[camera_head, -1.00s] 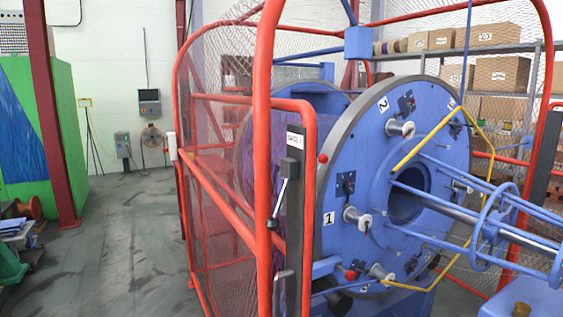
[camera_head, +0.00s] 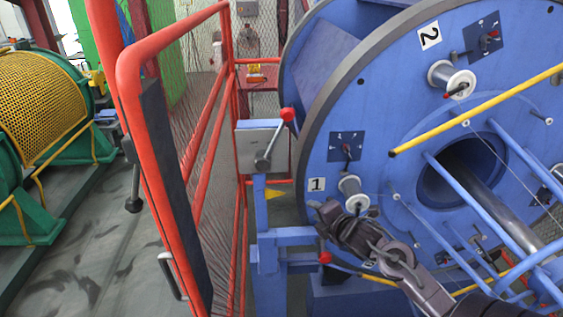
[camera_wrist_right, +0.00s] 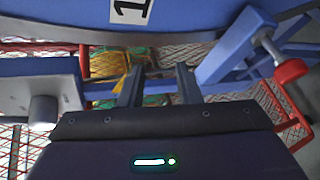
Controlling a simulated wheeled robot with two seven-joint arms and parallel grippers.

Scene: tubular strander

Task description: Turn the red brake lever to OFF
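A lever with a red ball knob (camera_head: 288,114) slants up to the right from a grey box (camera_head: 245,150) beside the big blue disc. A second red knob (camera_head: 325,257) sits on a rod low beside the disc. The frames show no readable ON or OFF mark, so I cannot tell which one is the brake lever. My right gripper (camera_head: 320,213) is in front of the disc's lower left, between the two knobs and apart from both. In the right wrist view its fingers (camera_wrist_right: 158,82) are spread and empty. A red handle (camera_wrist_right: 292,70) shows there at the right. My left gripper is out of view.
The red mesh gate frame (camera_head: 205,165) stands left of the lever. The blue disc (camera_head: 390,90) with spools fills the right, with a yellow bar (camera_head: 480,108) across it. A green machine with a yellow guard (camera_head: 45,105) is far left. Grey floor (camera_head: 95,240) is clear between.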

